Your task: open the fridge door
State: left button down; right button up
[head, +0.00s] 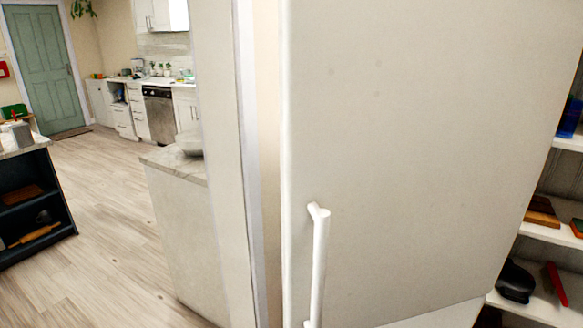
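The fridge door (420,140) is a large off-white panel filling the middle and right of the head view. A white vertical bar handle (320,262) is fixed near its left edge, in the lower part of the picture. The door looks shut, though its lower part runs out of the frame. Neither of my grippers is in view, and nothing touches the handle.
A pale wall edge (222,150) stands just left of the fridge, with a counter (178,163) beyond it. Shelves (560,236) with several items are at the right. A dark shelf unit (35,205) is at the far left. The wooden floor (110,230) between is clear.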

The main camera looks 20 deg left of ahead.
aim_at(417, 137)
jog(key=j+z, duration=0.4)
jog(key=j, duration=0.35)
jog(key=k+j+z, duration=0.1)
jog(key=j+z, duration=0.3)
jog(key=j, duration=0.35)
